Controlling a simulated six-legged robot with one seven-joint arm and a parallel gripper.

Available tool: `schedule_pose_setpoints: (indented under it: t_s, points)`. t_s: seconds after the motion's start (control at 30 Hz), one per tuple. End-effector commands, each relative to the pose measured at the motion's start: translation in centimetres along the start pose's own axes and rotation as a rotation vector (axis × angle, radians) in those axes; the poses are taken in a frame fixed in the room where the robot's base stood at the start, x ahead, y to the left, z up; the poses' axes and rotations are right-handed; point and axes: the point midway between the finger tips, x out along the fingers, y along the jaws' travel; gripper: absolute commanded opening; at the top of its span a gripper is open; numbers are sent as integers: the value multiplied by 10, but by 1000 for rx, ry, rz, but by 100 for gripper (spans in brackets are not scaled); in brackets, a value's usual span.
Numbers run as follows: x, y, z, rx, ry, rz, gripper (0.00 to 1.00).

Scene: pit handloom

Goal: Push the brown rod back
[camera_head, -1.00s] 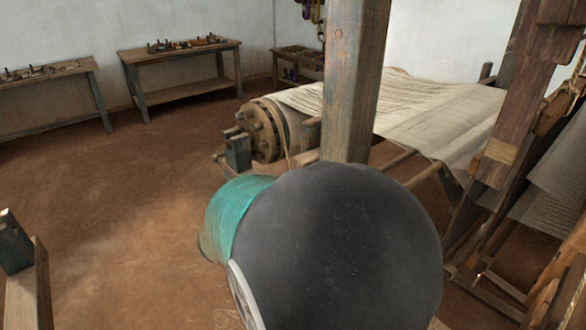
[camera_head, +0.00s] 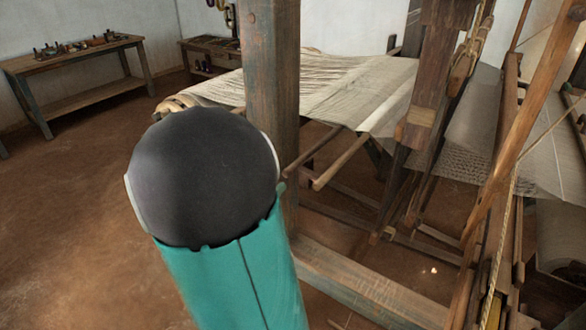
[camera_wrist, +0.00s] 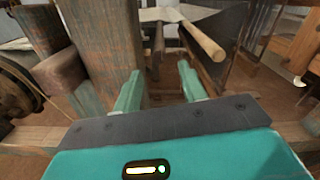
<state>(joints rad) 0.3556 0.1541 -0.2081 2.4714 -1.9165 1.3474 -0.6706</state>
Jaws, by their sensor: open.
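Two wooden rods jut out of the loom side by side; I cannot tell for sure which one the task means. One is a darker brown rod (camera_head: 311,151), which also shows in the wrist view (camera_wrist: 158,44). The other is a lighter, thicker rod (camera_head: 342,160), whose round end points toward me at the upper right in the wrist view (camera_wrist: 203,40). My gripper (camera_wrist: 159,73) is open and empty. The darker rod shows between its green fingers, the lighter one right of them. In the head view my own arm hides the gripper.
A thick wooden post (camera_head: 272,80) stands close by; in the wrist view it rises just left of the fingers (camera_wrist: 102,45). Pale cloth (camera_head: 340,88) stretches behind. A low beam (camera_head: 350,280) crosses below. A workbench (camera_head: 75,65) stands far left beyond open floor.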

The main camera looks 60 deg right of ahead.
Motion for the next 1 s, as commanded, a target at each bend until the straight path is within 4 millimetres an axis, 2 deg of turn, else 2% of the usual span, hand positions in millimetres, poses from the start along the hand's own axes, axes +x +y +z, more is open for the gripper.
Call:
schedule_pose_setpoints:
  t_s: [0.03, 0.3, 0.5, 0.63, 0.87, 0.9, 1.0]
  points:
    - [11, -1, 0, -1, 1, -5, 41]
    - [65, 0, 0, 0, 1, -5, 41]
    - [94, 0, 0, 0, 1, -6, 41]
    - [101, 0, 0, 1, 2, -5, 41]
    - [102, 0, 0, 1, 2, -4, 41]
    - [102, 0, 0, 1, 2, -4, 40]
    - [102, 0, 0, 1, 2, -4, 20]
